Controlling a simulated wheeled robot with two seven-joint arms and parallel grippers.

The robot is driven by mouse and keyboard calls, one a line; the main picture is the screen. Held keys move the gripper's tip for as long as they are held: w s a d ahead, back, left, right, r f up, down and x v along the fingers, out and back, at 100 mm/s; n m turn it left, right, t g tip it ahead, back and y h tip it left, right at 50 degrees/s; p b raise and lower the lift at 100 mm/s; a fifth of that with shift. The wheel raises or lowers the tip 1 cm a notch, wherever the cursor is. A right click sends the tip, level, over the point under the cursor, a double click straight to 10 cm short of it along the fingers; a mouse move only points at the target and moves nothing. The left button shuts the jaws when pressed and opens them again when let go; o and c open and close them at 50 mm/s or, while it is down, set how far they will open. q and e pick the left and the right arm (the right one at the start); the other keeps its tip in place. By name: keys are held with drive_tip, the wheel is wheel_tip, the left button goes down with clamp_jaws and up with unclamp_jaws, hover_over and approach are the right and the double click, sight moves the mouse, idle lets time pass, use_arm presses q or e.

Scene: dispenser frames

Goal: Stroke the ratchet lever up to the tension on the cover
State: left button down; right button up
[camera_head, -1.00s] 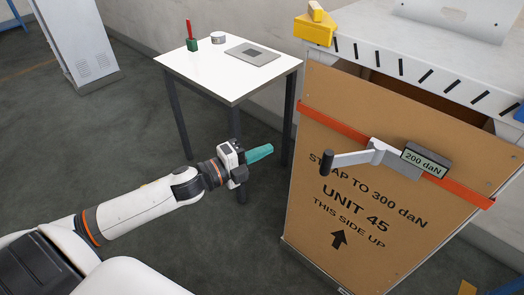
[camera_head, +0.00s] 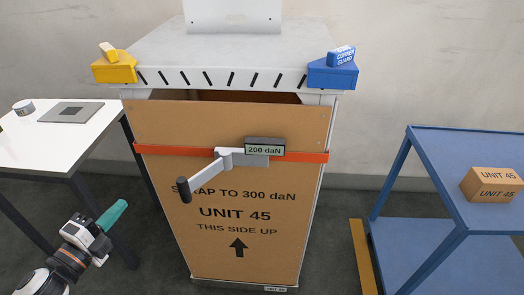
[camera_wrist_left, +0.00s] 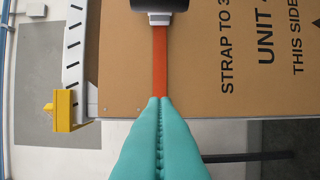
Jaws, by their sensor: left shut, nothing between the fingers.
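The ratchet lever (camera_head: 204,171) is a grey arm with a black grip at its lower left end, on the orange strap (camera_head: 297,156) across the cardboard unit. Its display (camera_head: 265,150) reads 200 daN. The printed cover (camera_head: 220,255) reads STRAP TO 300 daN. My left gripper (camera_head: 114,215), with teal fingers, is left of the unit, below and left of the lever grip, apart from it. In the left wrist view its fingers (camera_wrist_left: 160,140) are shut and empty, with the orange strap (camera_wrist_left: 160,65) and the black grip (camera_wrist_left: 158,4) beyond them. My right gripper is not in view.
A white table (camera_head: 50,145) stands at the left. A blue cart (camera_head: 436,165) with a small carton (camera_head: 492,184) is at the right. Yellow (camera_head: 115,70) and blue (camera_head: 333,75) corner guards sit on the unit's top edge. Floor is open before the unit.

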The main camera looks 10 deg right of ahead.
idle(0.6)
use_arm(q)
drive_tip(key=shift+d, duration=0.1)
drive_tip(key=s+d+n+t+y+p, duration=0.1)
drive_tip(key=s+d+n+y+p, duration=0.2)
drive_tip(key=s+d+p, duration=0.4)
drive_tip(key=shift+s+d+t+y+p, duration=0.4)
drive_tip(key=shift+s+d+y, duration=0.3)
drive_tip(key=shift+s+d, duration=3)
drive_tip(key=shift+w+d+r, duration=0.1)
drive_tip(key=shift+w+d, duration=0.3)
drive_tip(key=shift+w, duration=0.1)
drive_tip(key=p, duration=0.3)
approach(193, 186)
drive_tip(key=d, duration=0.3)
drive_tip(key=shift+w+a+p, duration=0.2)
drive_tip(key=shift+w+a, duration=0.15)
drive_tip(key=shift+w, duration=0.3)
drive_tip(key=shift+w+a+p, duration=0.25)
drive_tip(key=shift+w+a, duration=0.1)
drive_tip(key=shift+w, duration=0.3)
drive_tip(key=shift+w+a+p, duration=0.2)
drive_tip(key=shift+w+a, duration=0.15)
drive_tip(key=shift+w, duration=0.35)
